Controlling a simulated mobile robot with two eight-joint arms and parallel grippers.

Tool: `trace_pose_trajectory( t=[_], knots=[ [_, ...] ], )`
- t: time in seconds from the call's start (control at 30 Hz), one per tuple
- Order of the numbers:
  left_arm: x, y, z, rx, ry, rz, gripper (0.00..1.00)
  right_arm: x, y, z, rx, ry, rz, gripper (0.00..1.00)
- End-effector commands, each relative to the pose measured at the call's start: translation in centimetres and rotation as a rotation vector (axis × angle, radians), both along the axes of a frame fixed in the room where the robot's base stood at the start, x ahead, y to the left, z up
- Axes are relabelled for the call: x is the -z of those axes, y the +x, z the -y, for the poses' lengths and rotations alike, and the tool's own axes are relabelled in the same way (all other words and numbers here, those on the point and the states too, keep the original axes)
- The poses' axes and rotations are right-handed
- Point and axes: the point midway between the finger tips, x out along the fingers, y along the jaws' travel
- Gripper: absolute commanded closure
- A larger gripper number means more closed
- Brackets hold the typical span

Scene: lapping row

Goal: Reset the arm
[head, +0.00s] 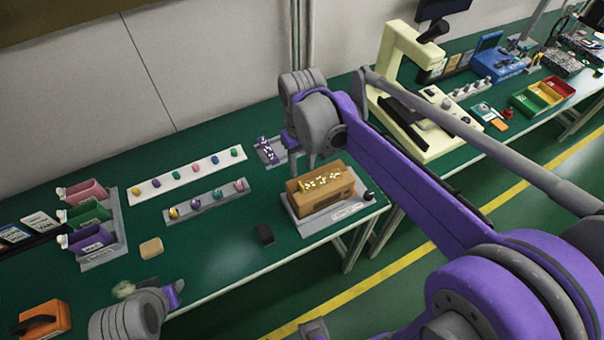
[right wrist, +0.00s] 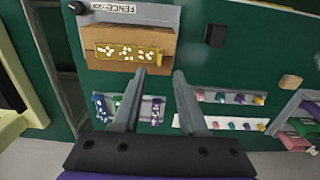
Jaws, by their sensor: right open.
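My right arm crosses the head view from the lower right. Its gripper (head: 308,158) hangs over the table behind the brown box (head: 330,198). In the right wrist view its two grey fingers (right wrist: 160,74) are spread apart with nothing between them. The brown box (right wrist: 118,36), with a yellow strip of white pieces, lies beyond the fingertips. My left arm shows at the lower left of the head view. Its gripper (head: 176,288) is partly visible over the near part of the table, and its fingers are too unclear to judge.
A grey rack of purple-and-white pieces (head: 267,160) is close to the right gripper. White (head: 153,187) and grey (head: 180,222) strips hold coloured pieces. Bins (head: 120,247) stand left. A black block (head: 265,234) lies near. A cream machine (head: 393,48) stands right.

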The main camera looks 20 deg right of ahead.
Motion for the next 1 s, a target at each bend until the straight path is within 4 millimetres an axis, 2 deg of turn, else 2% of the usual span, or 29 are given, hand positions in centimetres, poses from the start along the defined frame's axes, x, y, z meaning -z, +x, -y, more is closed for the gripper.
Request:
trace_pose_trajectory(
  t=[0.1, 0.2, 0.73, 0.87, 1.0],
  knots=[
    [-0.2, 0.1, 0.0, 0.0, 0.0, 0.001, 0.66, -1.7, 0.0, 0.0, 0.0, 0.0, 0.0, 0.58],
    [-0.2, 0.1, 0.0, 0.0, 0.0, 0.001, 0.66, -2.3, 0.0, 0.0, 0.0, 0.0, 0.0, 0.58],
    [-0.2, 0.1, 0.0, 0.0, 0.0, 0.001, 0.66, -2.5, -0.2, 0.0, 0.001, 0.0, 0.004, 0.58],
    [-0.2, 0.1, 0.0, 0.0, 0.0, 0.001, 0.66, -2.1, -1.8, -0.1, 0.007, 0.0, 0.048, 0.58],
    [-0.2, 0.1, 0.0, 0.0, 0.0, 0.001, 0.66, -0.8, -5.4, -0.3, 0.024, 0.001, 0.157, 0.58]
  ],
)
